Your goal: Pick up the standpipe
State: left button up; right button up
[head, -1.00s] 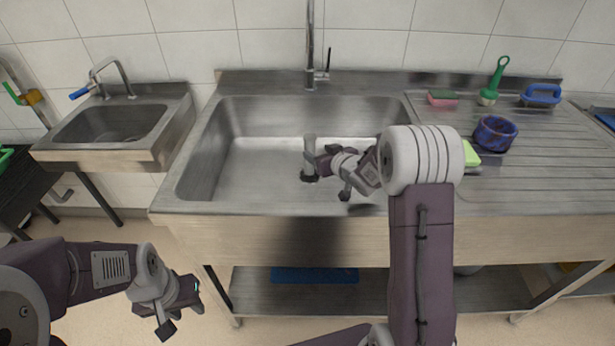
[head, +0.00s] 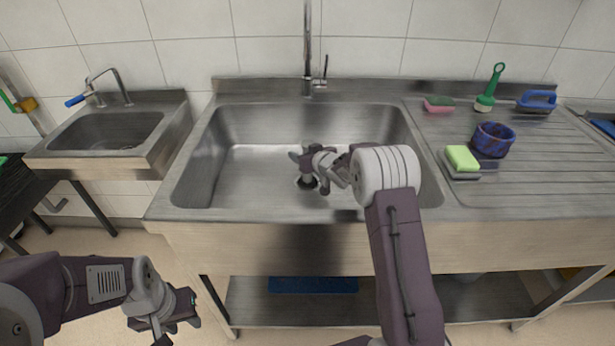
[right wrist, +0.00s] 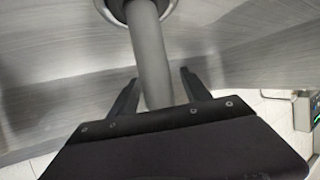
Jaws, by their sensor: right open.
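The standpipe (right wrist: 150,55) is a plain grey tube standing in the sink's drain ring (right wrist: 172,5) in the right wrist view. My right gripper (right wrist: 158,88) has one finger on each side of the tube. It is open, with gaps showing beside the pipe. In the head view my right gripper (head: 307,164) is low in the large sink and hides most of the pipe. A dark round part (head: 306,183) shows at the drain below it. My left gripper (head: 176,326) hangs empty in front of the counter at lower left, its fingers apart.
The large steel sink (head: 225,160) has walls all round and a tall tap (head: 308,50) behind. On the right drainboard are a green sponge (head: 461,158), a blue bowl (head: 493,139), a pink sponge (head: 439,104) and brushes. A small basin (head: 112,130) stands left.

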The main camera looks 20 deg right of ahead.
grip_shut()
dwell(1.4)
